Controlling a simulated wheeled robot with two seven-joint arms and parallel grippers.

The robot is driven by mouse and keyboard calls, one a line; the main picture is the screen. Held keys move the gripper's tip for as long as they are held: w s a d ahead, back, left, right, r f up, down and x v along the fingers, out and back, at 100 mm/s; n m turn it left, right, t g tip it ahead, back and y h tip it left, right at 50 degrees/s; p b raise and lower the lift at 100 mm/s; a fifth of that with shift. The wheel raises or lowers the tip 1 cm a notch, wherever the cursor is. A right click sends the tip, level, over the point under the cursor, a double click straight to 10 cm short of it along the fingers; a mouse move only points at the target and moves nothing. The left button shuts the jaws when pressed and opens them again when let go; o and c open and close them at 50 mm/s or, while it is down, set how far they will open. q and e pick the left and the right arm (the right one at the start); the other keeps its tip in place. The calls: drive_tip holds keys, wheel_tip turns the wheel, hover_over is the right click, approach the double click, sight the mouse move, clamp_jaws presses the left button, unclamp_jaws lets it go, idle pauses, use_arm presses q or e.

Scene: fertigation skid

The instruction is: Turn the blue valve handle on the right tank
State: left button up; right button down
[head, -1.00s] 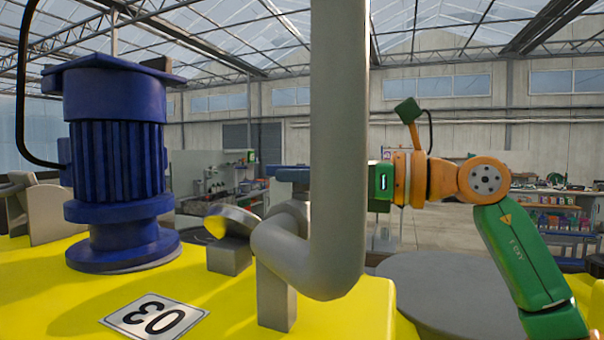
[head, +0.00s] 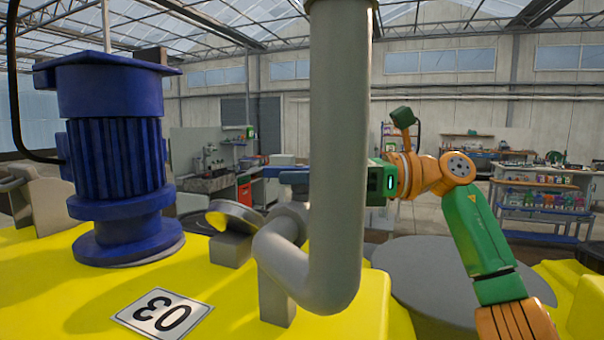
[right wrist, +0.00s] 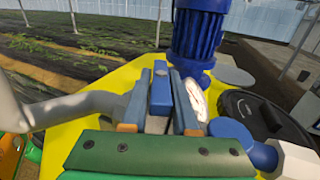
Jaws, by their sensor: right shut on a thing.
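The blue valve handle (right wrist: 160,90) lies between the two grey-blue fingers of my right gripper (right wrist: 160,98) in the right wrist view, and the gripper is shut on it. In the head view a blue piece, seemingly the handle (head: 290,176), shows just left of the upright grey pipe, above the grey pipe fitting. The pipe hides the fingers there; only my green and orange right wrist shows to its right. The yellow tank (head: 80,305) below carries a plate marked 03. My left gripper is out of view.
A thick grey upright pipe (head: 337,150) with a bend at its foot stands close in front of my right gripper. A blue motor (head: 115,160) stands on the tank at left. A round grey lid (head: 450,285) lies below my right arm. Shelves (head: 545,200) stand far behind.

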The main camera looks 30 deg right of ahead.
drive_tip(key=c, duration=0.8)
unclamp_jaws()
drive_tip(key=shift+o, duration=0.2)
drive_tip(key=v, duration=0.7)
